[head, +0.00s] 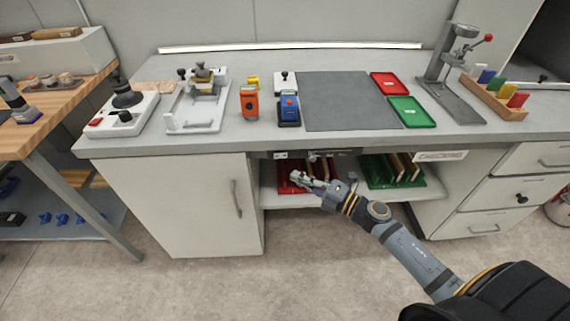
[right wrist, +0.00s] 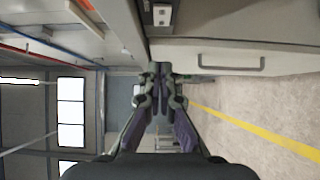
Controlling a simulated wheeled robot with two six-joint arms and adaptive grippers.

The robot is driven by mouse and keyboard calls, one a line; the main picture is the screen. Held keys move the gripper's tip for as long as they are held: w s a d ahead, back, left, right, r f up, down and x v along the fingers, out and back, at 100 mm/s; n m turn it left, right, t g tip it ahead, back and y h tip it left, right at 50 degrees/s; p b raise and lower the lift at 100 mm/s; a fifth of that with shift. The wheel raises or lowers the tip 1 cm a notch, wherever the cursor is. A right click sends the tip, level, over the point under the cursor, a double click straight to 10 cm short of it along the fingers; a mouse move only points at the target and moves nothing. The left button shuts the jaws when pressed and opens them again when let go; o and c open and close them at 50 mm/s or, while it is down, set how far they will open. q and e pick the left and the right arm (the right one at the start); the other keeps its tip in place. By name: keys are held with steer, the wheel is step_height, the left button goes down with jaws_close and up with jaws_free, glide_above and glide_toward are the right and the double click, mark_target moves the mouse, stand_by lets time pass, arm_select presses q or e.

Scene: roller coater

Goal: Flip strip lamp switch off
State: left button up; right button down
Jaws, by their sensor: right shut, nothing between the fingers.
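The strip lamp (head: 290,47) is a long, bright white bar along the back of the bench. A small light plate with dark marks, which looks like the switch (head: 281,155), sits under the bench's front edge; a similar plate shows at the top of the right wrist view (right wrist: 162,15). My right gripper (head: 297,177) is below and slightly right of that plate, in front of the shelf opening. Its fingers are shut and empty; the fingertips also show in the right wrist view (right wrist: 160,70), apart from the plate. My left gripper is in neither view.
The bench top (head: 240,140) overhangs the opening. A cabinet door with a handle (head: 235,199) is to the left, drawers (head: 490,190) to the right. A red tray (head: 290,187) and green tray (head: 375,183) sit on the shelf. The floor in front is clear.

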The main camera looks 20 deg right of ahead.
mark_target(275, 157)
steer(key=shift+w+a+p, duration=0.1)
steer(key=shift+w+a, duration=0.2)
steer(key=shift+w, duration=0.95)
steer(key=shift+w+a+p, duration=0.1)
steer(key=shift+w+a, duration=0.25)
steer(key=shift+w, duration=0.85)
steer(key=shift+w+a+p, duration=0.1)
steer(key=shift+w+a, duration=0.2)
steer(key=shift+w, duration=0.95)
steer(key=shift+w+r+m+h+p, duration=0.2)
steer(key=shift+r+m+h+p, duration=0.15)
steer(key=shift+p, duration=0.55)
steer(key=shift+f+b, duration=0.3)
steer(key=shift+b, duration=0.15)
steer(key=shift+s+f, duration=0.1)
steer(key=shift+s, duration=0.05)
